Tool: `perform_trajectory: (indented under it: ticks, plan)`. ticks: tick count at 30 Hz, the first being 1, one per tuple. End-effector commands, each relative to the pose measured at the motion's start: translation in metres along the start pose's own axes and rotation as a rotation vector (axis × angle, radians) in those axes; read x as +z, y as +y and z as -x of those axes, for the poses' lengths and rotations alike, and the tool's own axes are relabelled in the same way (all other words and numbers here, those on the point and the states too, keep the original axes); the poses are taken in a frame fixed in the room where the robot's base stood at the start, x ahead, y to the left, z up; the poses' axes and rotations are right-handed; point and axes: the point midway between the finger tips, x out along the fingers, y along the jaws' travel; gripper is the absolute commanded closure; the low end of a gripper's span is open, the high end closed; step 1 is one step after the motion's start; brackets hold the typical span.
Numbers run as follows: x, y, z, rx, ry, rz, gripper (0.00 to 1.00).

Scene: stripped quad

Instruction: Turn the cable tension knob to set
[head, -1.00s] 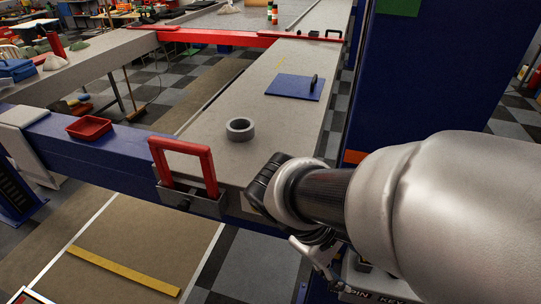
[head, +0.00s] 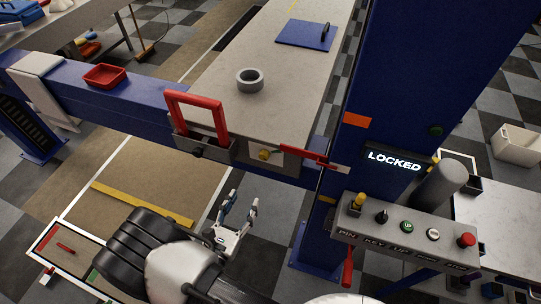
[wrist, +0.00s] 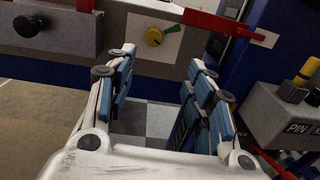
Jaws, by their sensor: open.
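My gripper (head: 243,201) is open and empty, below and in front of the knob. In the wrist view my gripper's fingers (wrist: 160,66) stand on either side below the knob, apart from it.
A red lever (head: 313,158) juts out close to the right of the knob. A red loop handle (head: 197,98) on a metal bracket is to the left. A control box (head: 400,237) with buttons and a lit "LOCKED" display (head: 394,161) are on the right. Open floor lies below the beam.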

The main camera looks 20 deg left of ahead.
Motion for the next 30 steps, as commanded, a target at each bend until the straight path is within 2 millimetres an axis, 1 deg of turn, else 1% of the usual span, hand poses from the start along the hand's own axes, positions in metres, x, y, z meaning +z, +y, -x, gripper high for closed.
perform_trajectory:
  ticks: [2,4,8,11,24,27,30]
  plan:
    - [-0.006,0.005,0.006,0.037,-0.005,0.016,0.51]
    - [-0.008,0.006,0.005,0.047,-0.006,0.020,0.51]
    - [-0.008,0.006,-0.010,0.043,-0.005,0.019,0.51]
    - [-0.008,0.006,-0.029,0.041,-0.005,0.019,0.51]
    - [-0.008,0.010,-0.125,0.039,-0.005,0.017,0.51]
    - [-0.008,0.011,-0.142,0.041,-0.005,0.019,0.51]
    - [-0.008,0.012,-0.154,0.042,-0.005,0.018,0.51]
